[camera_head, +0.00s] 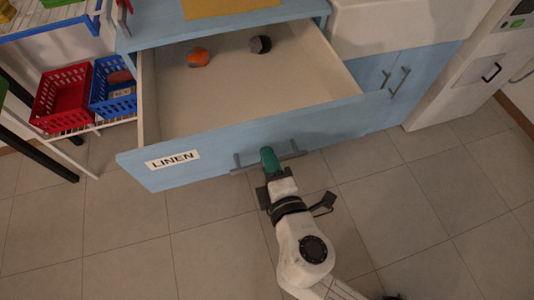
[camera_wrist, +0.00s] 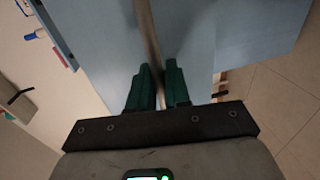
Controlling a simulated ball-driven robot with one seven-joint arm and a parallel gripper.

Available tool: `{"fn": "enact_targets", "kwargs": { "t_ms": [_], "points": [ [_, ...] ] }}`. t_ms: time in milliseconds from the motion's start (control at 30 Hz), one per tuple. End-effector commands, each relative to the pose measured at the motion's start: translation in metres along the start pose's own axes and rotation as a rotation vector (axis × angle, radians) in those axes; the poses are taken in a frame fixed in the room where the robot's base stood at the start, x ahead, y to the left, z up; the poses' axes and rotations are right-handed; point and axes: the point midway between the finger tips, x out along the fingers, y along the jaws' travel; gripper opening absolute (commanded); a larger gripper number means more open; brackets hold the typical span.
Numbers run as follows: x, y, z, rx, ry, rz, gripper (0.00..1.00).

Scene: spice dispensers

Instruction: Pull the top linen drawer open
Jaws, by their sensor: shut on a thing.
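The top linen drawer (camera_head: 230,146) is a light blue front with a white LINEN label (camera_head: 172,160). It is pulled well out from its cabinet in the head view, and its pale inside shows. Its grey bar handle (camera_head: 290,155) runs across the front. My gripper (camera_head: 269,160) has green fingers closed at the handle. In the wrist view, the handle bar (camera_wrist: 149,45) passes between the green fingers (camera_wrist: 158,85), and the blue drawer front lies behind it.
An orange-and-grey item (camera_head: 198,57) and a dark round item (camera_head: 260,44) lie in the drawer. Red (camera_head: 62,97) and blue (camera_head: 113,88) baskets stand on a rack at left. Blue doors (camera_head: 383,75) and a white appliance (camera_head: 465,75) are at right. Tiled floor in front is free.

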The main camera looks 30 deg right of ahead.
Motion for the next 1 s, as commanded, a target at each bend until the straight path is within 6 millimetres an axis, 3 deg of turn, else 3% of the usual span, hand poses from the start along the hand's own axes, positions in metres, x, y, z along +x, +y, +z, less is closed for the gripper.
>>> {"fn": "enact_targets", "kwargs": {
  "t_ms": [367, 400, 500, 767, 1000],
  "points": [
    [-0.001, -0.002, 0.0, -0.001, 0.0, -0.003, 0.0],
    [-0.001, -0.002, 0.0, -0.001, 0.001, -0.003, 0.2],
    [-0.001, -0.002, 0.0, 0.0, 0.001, -0.003, 0.29],
    [-0.003, -0.001, 0.0, 0.0, 0.001, -0.001, 0.29],
    [-0.033, -0.002, 0.0, -0.001, 0.002, -0.004, 0.29]
  ]
}}
